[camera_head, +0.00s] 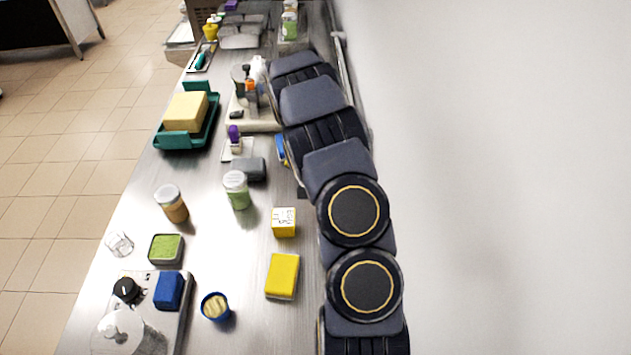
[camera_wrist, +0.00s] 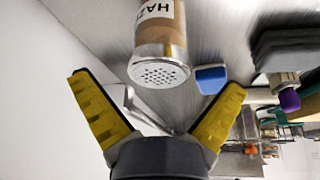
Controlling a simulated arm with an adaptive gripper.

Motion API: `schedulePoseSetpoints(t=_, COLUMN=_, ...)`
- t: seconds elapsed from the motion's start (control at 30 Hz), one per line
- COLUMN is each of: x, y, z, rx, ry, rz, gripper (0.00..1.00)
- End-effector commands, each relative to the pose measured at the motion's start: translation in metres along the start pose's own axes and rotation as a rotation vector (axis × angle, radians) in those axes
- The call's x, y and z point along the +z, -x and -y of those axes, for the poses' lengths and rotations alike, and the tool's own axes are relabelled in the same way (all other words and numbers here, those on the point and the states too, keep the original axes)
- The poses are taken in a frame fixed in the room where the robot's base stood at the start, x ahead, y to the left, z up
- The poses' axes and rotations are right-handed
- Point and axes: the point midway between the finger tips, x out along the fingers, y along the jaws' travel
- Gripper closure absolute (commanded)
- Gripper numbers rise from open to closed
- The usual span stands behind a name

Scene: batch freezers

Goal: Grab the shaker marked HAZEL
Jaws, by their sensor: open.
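My gripper (camera_wrist: 160,84) is open, with one yellow-padded finger on each side of the shaker in the picture. Both fingers stand apart from it, and nothing is held. I cannot tell how far the lid is from my palm. In the head view I cannot make out this shaker; my arm covers part of the counter.
A blue item (camera_wrist: 210,78) lies beside the shaker, with a dark grey block (camera_wrist: 288,50) beyond. On the counter stand a green shaker (camera_head: 237,190), a brown jar (camera_head: 171,203) and yellow boxes (camera_head: 282,276). A wall (camera_head: 500,180) bounds the right.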

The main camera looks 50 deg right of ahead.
Motion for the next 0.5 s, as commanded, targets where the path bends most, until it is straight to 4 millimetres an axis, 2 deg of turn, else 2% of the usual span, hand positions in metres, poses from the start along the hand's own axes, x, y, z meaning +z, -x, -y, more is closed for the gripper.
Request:
schedulePoseSetpoints(t=0.2, x=-0.002, y=-0.031, z=-0.001, rx=0.003, ry=0.001, rz=0.003, gripper=0.00)
schedulePoseSetpoints(t=0.47, x=-0.002, y=-0.036, z=0.000, rx=0.001, ry=0.000, rz=0.002, gripper=0.00)
schedulePoseSetpoints(t=0.5, x=-0.002, y=-0.036, z=0.000, rx=0.001, ry=0.000, rz=0.002, gripper=0.09)
